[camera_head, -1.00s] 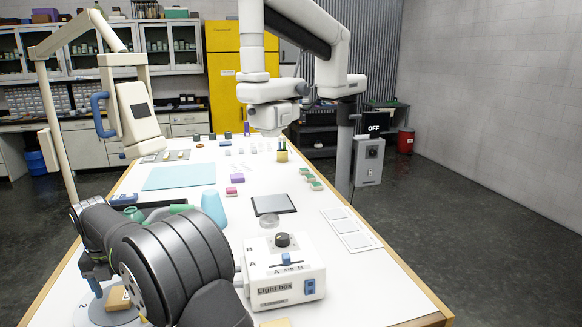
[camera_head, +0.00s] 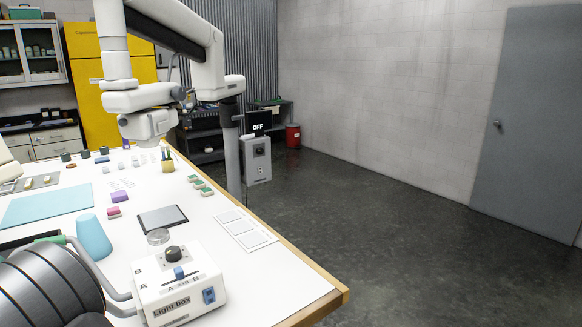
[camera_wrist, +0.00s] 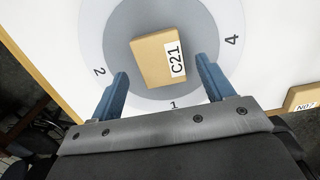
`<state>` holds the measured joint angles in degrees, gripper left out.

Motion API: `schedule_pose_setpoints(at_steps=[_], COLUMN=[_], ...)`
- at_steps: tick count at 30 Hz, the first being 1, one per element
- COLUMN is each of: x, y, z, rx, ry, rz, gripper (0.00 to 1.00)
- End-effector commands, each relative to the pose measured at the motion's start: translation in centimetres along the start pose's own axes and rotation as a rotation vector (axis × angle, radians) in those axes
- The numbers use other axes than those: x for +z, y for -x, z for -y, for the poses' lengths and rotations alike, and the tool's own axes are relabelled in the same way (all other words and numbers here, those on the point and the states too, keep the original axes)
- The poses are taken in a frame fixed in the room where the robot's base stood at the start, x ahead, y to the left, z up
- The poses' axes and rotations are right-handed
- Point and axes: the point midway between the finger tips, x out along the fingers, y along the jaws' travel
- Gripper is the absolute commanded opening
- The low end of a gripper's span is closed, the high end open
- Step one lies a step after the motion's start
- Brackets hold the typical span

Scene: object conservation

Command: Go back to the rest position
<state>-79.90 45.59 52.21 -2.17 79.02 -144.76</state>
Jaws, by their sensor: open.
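In the wrist view my gripper (camera_wrist: 160,88) is open, its two blue fingers apart. A tan block labelled C21 (camera_wrist: 153,62) lies beyond and between the fingertips, on a round grey disc (camera_wrist: 124,22) with numbers 1, 2 and 4 showing. The block looks free of both fingers. In the head view part of my dark arm shows at the lower left; my gripper is outside that view.
A light box (camera_head: 180,285) stands at the table's near edge, with a blue cone (camera_head: 94,238) and a dark pad (camera_head: 162,219) behind it. A tan block labelled N07 (camera_wrist: 302,97) is at the wrist view's right. The floor (camera_head: 400,230) at right is clear.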

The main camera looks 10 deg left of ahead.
Motion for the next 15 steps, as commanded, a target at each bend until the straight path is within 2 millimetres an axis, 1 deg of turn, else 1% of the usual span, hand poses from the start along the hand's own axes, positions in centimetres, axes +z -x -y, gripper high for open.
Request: schedule_pose_setpoints(at_steps=[5, 6, 15], x=[-0.3, -0.1, -0.1], y=[-3.1, -1.5, 4.7], z=[0.1, 0.0, -0.1], rx=[-0.003, 0.002, 0.002], ry=[0.000, 0.000, 0.000], rz=[-0.004, 0.003, 0.003], gripper=[0.74, 0.74, 0.74])
